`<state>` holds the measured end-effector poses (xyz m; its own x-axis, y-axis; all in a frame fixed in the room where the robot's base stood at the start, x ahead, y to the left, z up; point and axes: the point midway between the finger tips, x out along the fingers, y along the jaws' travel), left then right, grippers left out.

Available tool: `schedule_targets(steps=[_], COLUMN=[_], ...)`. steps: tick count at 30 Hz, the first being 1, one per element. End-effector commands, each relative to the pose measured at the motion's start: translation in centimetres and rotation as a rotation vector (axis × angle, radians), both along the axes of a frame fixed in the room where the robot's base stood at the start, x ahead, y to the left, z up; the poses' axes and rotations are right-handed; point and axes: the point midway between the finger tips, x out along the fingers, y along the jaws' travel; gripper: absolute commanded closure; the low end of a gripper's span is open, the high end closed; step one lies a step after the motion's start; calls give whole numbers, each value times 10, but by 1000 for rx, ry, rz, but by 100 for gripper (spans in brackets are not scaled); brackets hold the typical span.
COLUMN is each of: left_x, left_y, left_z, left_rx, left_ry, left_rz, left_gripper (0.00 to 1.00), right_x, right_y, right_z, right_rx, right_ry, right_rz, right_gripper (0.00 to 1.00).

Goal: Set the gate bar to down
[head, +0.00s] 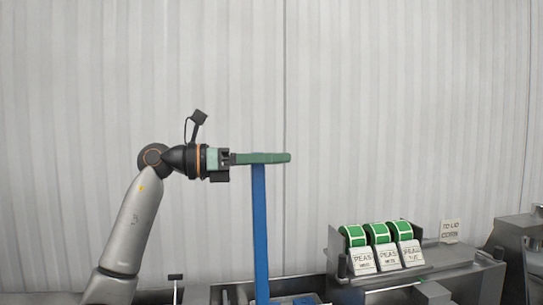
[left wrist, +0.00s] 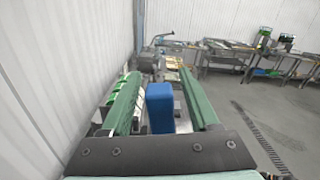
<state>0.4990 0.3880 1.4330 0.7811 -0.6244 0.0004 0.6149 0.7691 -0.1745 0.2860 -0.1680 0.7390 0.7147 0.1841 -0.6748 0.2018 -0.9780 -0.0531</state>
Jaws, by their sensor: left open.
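The gate bar appears to be the long blue bar (head: 261,235), which stands upright in the head view. Its lower end goes down among the grey equipment at the bottom edge. My left gripper (head: 288,158) reaches in from the left at the bar's top, with its green fingers level and pointing right. In the left wrist view the blue bar's end (left wrist: 160,108) lies between the two open green fingers, with a gap at least on the right side. Whether the left finger touches it I cannot tell. My right gripper is not in view.
Three green label rolls (head: 376,234) with "PEAS" cards sit in a grey holder at the right. A pale corrugated wall (head: 400,100) is behind. The wrist view shows metal tables (left wrist: 225,55) and open floor (left wrist: 275,110) at the right.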

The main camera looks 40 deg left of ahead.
Motion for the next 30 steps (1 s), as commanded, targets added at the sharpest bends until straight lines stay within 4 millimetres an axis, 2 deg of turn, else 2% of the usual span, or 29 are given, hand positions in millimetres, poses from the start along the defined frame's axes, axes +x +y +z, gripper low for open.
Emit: schedule_targets(steps=[7, 23, 30], left_x=[0, 0, 0], left_y=[0, 0, 0], left_z=[0, 0, 0], left_rx=[0, 1, 1], left_ry=[0, 1, 1], left_rz=[0, 0, 0], left_gripper=[40, 100, 100], right_x=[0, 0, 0], right_y=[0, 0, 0], right_z=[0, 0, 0], right_rx=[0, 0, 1], right_ry=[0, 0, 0], right_rz=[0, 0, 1], right_gripper=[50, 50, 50])
